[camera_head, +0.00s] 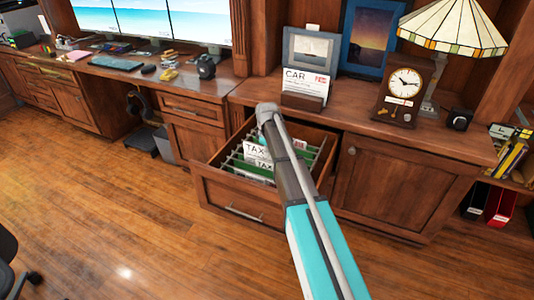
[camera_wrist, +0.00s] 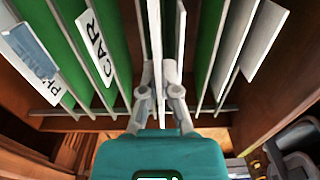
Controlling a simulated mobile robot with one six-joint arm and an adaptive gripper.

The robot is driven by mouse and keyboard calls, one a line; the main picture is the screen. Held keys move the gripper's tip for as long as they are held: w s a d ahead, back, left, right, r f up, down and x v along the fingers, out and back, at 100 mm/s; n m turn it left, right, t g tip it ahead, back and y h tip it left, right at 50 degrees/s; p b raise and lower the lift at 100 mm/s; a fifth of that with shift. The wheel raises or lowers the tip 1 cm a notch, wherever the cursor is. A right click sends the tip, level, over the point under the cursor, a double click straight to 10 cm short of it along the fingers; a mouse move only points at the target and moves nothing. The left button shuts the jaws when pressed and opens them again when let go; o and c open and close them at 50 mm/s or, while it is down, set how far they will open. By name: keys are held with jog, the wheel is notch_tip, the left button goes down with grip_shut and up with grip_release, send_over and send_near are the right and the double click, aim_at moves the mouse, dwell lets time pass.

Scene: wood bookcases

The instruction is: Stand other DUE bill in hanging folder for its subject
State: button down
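The open drawer (camera_head: 233,195) holds green hanging folders (camera_head: 300,163). A white sheet printed TAX (camera_head: 256,150) stands in it, behind a folder tab marked TAX (camera_head: 264,167). A white bill headed CAR (camera_head: 300,82), with a red mark too small to read, stands in a wooden holder (camera_head: 302,102) on the desk. In the wrist view, a folder tab reads CAR (camera_wrist: 96,47). My gripper (camera_wrist: 161,72) reaches down among the folders, fingers close together around a thin white edge (camera_wrist: 155,35). Whether they grip it is unclear. My arm hides the gripper in the head view.
A clock (camera_head: 402,92) with a small red-marked card at its base and a stained-glass lamp (camera_head: 455,28) stand right of the holder. Another tab (camera_wrist: 30,60) is partly legible at the wrist view's left. The floor (camera_head: 110,210) before the drawer is clear.

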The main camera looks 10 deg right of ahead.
dwell(0.3)
jog(key=c, duration=0.7)
grip_release()
jog(key=shift+r, duration=0.1)
notch_tip(320, 180, up, 10)
jog(key=p, duration=1)
jog(key=r+p, duration=0.7)
jog(key=a+r+p, duration=0.1)
jog(key=r+p, duration=1.3)
jog(key=shift+a, duration=0.2)
jog(key=shift+f, duration=0.1)
dwell(0.8)
